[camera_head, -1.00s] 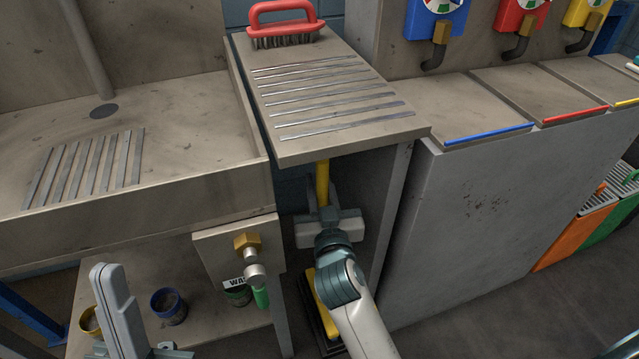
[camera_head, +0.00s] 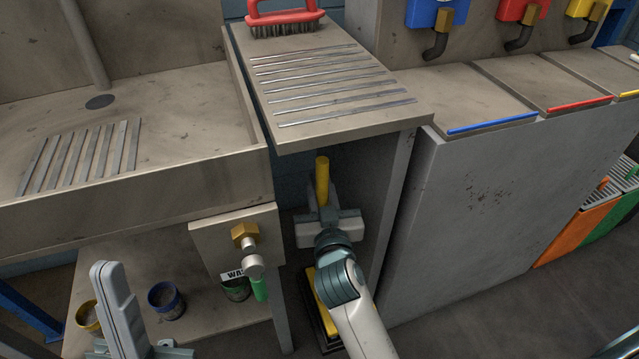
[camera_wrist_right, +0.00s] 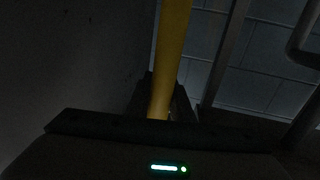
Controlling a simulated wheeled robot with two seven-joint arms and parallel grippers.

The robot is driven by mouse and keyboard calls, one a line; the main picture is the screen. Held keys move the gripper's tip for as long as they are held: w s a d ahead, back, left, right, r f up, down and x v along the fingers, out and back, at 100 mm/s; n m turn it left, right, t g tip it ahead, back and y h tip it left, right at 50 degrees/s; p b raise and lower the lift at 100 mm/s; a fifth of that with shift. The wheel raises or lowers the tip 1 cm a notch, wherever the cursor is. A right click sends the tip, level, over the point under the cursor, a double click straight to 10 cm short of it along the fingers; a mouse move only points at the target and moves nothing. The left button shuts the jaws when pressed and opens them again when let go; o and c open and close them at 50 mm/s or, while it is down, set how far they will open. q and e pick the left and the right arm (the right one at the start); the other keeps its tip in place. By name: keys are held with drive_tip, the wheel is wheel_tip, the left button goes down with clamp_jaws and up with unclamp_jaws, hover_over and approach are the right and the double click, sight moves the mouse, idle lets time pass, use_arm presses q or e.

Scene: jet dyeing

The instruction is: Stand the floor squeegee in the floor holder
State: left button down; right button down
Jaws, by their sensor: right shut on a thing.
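The yellow pole of the floor squeegee (camera_head: 322,181) stands near upright in the gap under the ribbed drainboard, its top end just below the board's front edge. My right gripper (camera_head: 328,216) is shut on it; the pole also runs up through the right wrist view (camera_wrist_right: 172,55). A yellow and black piece (camera_head: 324,305) shows low on the floor, partly behind my right forearm; I cannot tell whether it is the squeegee's foot or the floor holder. My left gripper (camera_head: 125,315) is at the lower left, away from the squeegee; its jaw opening is unclear.
The drainboard (camera_head: 340,115) with a red brush (camera_head: 284,15) overhangs the gap. A grey cabinet (camera_head: 500,215) closes its right side. On the left are the sink (camera_head: 130,190), a valve (camera_head: 248,245) and a low shelf with small pots (camera_head: 166,300).

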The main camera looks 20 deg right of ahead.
drive_tip(key=shift+f+b, duration=0.65)
drive_tip(key=shift+f, duration=0.25)
drive_tip(key=c, duration=1.5)
unclamp_jaws()
